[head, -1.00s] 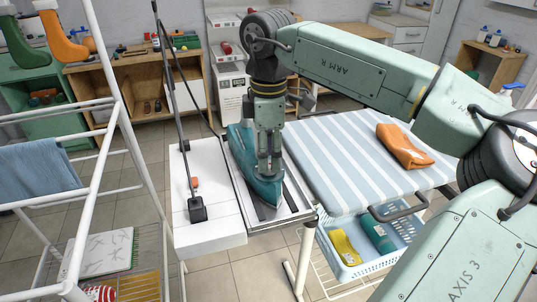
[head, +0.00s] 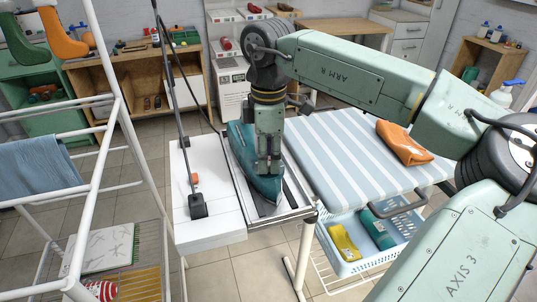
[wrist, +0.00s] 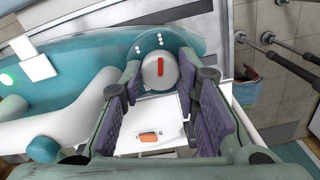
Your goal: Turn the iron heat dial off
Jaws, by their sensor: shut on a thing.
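The teal iron (head: 263,187) lies on a metal rest (head: 301,208) at the end of the ironing board. Its heat dial (wrist: 159,72) is a round white knob with a red mark, at the top middle of the wrist view. The red mark points nearly straight up the picture, towards small white dots on the teal body. My gripper (wrist: 160,84) is shut on the dial, one finger on each side. In the head view my gripper (head: 268,170) points down over the iron and hides the dial.
A white shelf (head: 203,160) with a black cord stand (head: 198,206) is left of the iron. The striped board (head: 340,150) holds a folded orange cloth (head: 403,142). A blue basket (head: 350,263) is below. A white drying rack (head: 110,130) stands at left.

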